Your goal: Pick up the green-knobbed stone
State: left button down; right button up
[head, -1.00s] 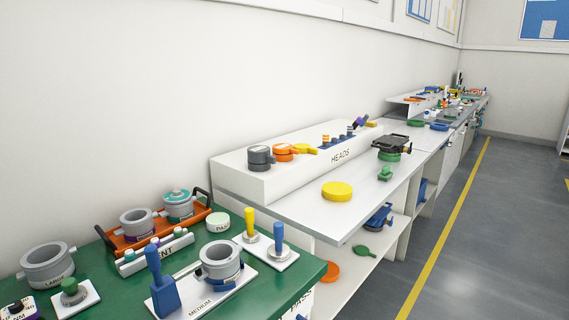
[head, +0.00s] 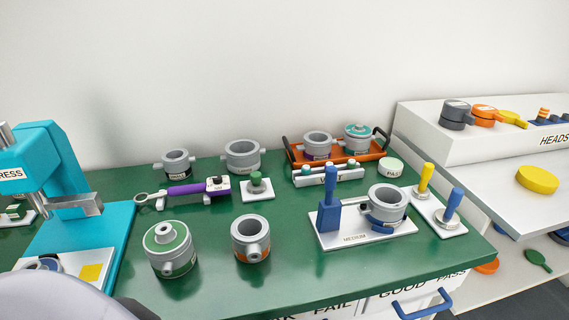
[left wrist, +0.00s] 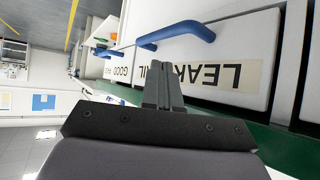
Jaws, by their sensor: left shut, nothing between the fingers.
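The green-knobbed stone (head: 256,184) stands upright on a small white square plate (head: 257,196) on the green bench, near the middle of the head view. It has a dark green knob over a low base. My left gripper (left wrist: 162,68) shows only in the left wrist view. It is shut and empty, in front of the drawer fronts with the LEAK and GOOD labels, well apart from the stone. My right gripper is in neither view.
A teal press (head: 67,215) stands at the left. A purple-handled tool (head: 190,189) lies left of the stone. Grey pots (head: 250,239) stand around it. A white MEDIUM board (head: 365,234) is to the right. An orange tray (head: 292,162) stands behind. Bare green surface lies in front of the stone.

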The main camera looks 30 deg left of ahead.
aim_at(256, 186)
jog(key=u, duration=1.25)
